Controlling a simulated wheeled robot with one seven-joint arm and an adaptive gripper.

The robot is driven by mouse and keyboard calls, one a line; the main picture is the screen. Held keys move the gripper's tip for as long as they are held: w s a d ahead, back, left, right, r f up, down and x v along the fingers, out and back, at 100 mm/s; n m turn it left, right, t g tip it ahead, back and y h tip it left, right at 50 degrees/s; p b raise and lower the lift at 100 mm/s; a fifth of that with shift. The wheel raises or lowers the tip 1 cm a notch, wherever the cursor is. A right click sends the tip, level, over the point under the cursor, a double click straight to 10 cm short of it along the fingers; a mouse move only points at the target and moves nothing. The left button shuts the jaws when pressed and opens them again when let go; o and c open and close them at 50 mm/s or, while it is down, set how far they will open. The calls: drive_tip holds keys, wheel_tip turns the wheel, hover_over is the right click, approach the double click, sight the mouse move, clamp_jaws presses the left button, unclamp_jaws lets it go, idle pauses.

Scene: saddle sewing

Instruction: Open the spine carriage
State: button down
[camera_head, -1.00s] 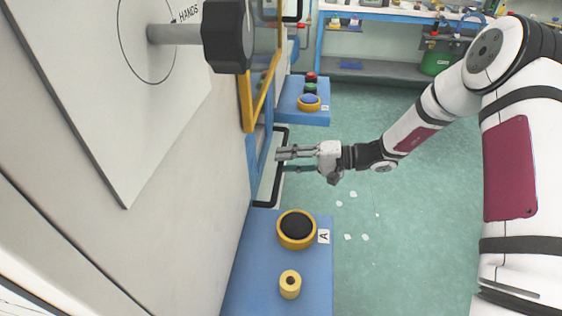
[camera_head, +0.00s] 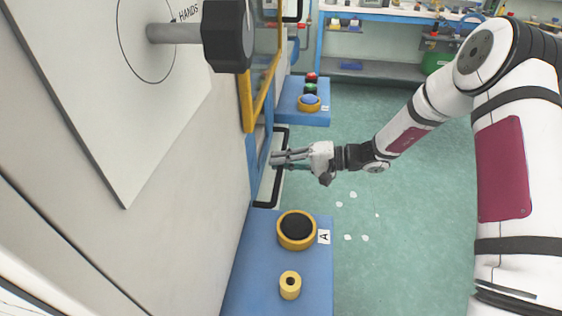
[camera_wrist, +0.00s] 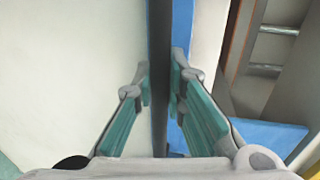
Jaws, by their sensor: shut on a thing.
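A black bar handle (camera_head: 278,188) stands out from the side of the machine, beside the blue frame. My gripper (camera_head: 273,159) reaches it from the right with its fingers at the bar's mid-length. In the wrist view the handle (camera_wrist: 160,45) runs as a dark upright bar between the two fingers. My gripper (camera_wrist: 161,85) is shut on this bar, with one fingertip on each side. The spine carriage itself cannot be told apart from the machine's side here.
A blue ledge marked A (camera_head: 262,270) with a yellow-ringed black button (camera_head: 296,228) and a yellow spool-like part (camera_head: 290,285) lies below the handle. Another blue ledge (camera_head: 300,117) with buttons lies beyond. A black knob (camera_head: 228,36) juts out above.

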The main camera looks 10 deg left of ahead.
drive_tip(key=s+d+b, duration=0.1)
drive_tip(key=d+b, duration=0.2)
drive_tip(key=d, duration=2.6)
drive_tip(key=shift+d+f, duration=0.1)
drive_tip(key=c, duration=1.6)
unclamp_jaws()
drive_tip(key=d+r, duration=0.2)
drive_tip(key=d, duration=0.9)
drive_tip(key=shift+s+d+r, duration=0.2)
drive_tip(key=shift+d, duration=0.15)
drive_tip(key=shift+d, duration=0.1)
